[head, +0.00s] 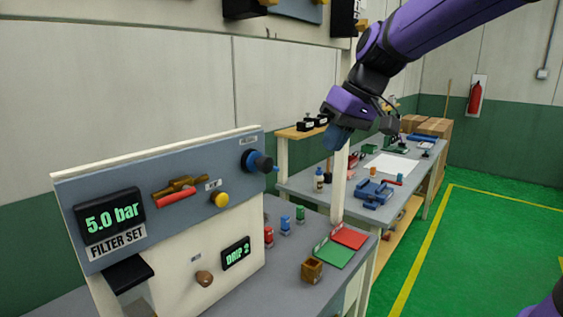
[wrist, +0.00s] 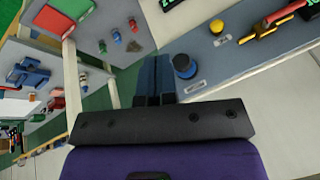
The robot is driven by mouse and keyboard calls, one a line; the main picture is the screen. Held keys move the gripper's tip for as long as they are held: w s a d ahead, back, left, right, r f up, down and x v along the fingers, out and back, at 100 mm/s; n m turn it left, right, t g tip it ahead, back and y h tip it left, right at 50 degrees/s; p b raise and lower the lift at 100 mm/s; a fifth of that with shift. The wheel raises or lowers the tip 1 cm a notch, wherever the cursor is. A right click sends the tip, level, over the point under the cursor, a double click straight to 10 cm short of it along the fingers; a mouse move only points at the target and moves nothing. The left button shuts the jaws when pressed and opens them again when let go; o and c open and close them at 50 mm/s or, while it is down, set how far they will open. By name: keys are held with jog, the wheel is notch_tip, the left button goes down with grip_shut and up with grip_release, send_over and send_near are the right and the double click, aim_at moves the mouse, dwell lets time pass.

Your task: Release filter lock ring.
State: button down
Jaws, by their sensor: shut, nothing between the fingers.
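A blue-grey panel (head: 130,170) carries a round blue-and-black knob (head: 256,161) at its upper right, likely the filter lock ring; its small label is unreadable. A blue tip sticks out on its right side. The knob also shows in the wrist view (wrist: 184,66), just right of my fingers. My gripper (head: 335,138) is right of the panel, raised above the bench and apart from the knob. Its blue fingers (wrist: 154,75) are shut and empty. A display reading 5.0 bar (head: 110,215) sits above the words FILTER SET.
The panel also bears a yellow button (head: 220,199), a red-handled brass valve (head: 175,192), a brown knob (head: 204,278) and a DRIP 2 display (head: 236,253). Small red, blue and green parts, a brown box (head: 312,269) and red and green pads stand on the bench. A wooden shelf (head: 300,132) is behind.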

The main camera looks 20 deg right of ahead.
jog(key=w+d+n+y, duration=0.1)
jog(key=w+d+y, duration=0.1)
jog(key=w, duration=0.6)
jog(key=w+d+n+y, duration=0.1)
jog(key=w+d+y, duration=0.1)
jog(key=w, duration=0.6)
jog(key=shift+w+d+f+y, duration=0.2)
jog(key=shift+d+f+y, duration=0.15)
jog(key=shift+d, duration=0.4)
jog(key=shift+f, duration=0.1)
jog(key=x, duration=1.4)
jog(key=shift+w, duration=0.25)
jog(key=shift+d+f, duration=0.1)
jog(key=shift+d, duration=0.05)
